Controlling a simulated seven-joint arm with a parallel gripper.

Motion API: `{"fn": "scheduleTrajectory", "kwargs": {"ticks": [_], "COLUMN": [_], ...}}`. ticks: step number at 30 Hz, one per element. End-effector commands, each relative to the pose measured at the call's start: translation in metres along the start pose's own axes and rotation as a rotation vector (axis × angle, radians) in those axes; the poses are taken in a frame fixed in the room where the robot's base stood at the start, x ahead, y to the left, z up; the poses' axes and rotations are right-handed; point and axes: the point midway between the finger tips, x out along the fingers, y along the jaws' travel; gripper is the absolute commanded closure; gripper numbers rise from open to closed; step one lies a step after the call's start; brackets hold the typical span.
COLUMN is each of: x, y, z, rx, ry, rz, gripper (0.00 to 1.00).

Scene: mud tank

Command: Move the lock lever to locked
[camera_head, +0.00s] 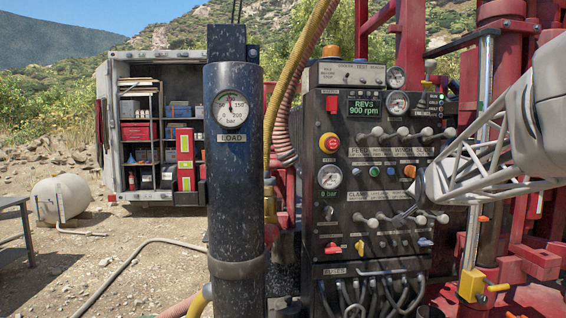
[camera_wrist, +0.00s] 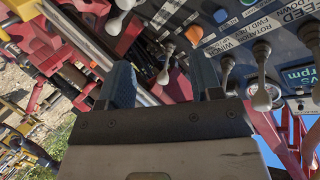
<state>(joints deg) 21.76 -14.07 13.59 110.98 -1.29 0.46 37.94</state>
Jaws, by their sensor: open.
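The control panel (camera_head: 345,205) of the rig stands right of centre in the head view, with several grey-knobbed levers in rows. An orange-tipped lever (camera_head: 410,171) sits near its right edge, close to my arm; an orange knob also shows in the wrist view (camera_wrist: 194,34). I cannot read which is the lock lever. My gripper (camera_wrist: 163,82) is open, with a grey lever knob (camera_wrist: 163,77) showing between or beyond its fingers. Contact cannot be told.
A thick black cylinder with a load gauge (camera_head: 232,110) stands left of the panel. Hoses and cables (camera_head: 375,292) hang below it. Red rig frames and a yellow valve block (camera_head: 472,285) are at the right. Other levers (camera_wrist: 262,97) crowd the right finger.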

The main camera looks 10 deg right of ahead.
Motion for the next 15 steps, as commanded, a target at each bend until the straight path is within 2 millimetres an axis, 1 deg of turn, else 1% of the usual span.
{"fn": "scheduleTrajectory", "kwargs": {"ticks": [1, 2, 3, 6, 9, 12, 15], "x": [0.017, 0.026, 0.036, 0.059, 0.075, 0.086, 0.092], "y": [0.004, 0.006, 0.009, 0.016, 0.024, 0.029, 0.033], "z": [-0.021, -0.033, -0.05, -0.088, -0.118, -0.139, -0.15], "rx": [0.035, 0.059, 0.088, 0.152, 0.202, 0.236, 0.255], "ry": [0.046, 0.074, 0.114, 0.201, 0.271, 0.319, 0.346], "rz": [-0.011, -0.021, -0.036, -0.074, -0.108, -0.135, -0.152], "gripper": [0.41, 0.41, 0.41, 0.41, 0.41, 0.41, 0.41]}}
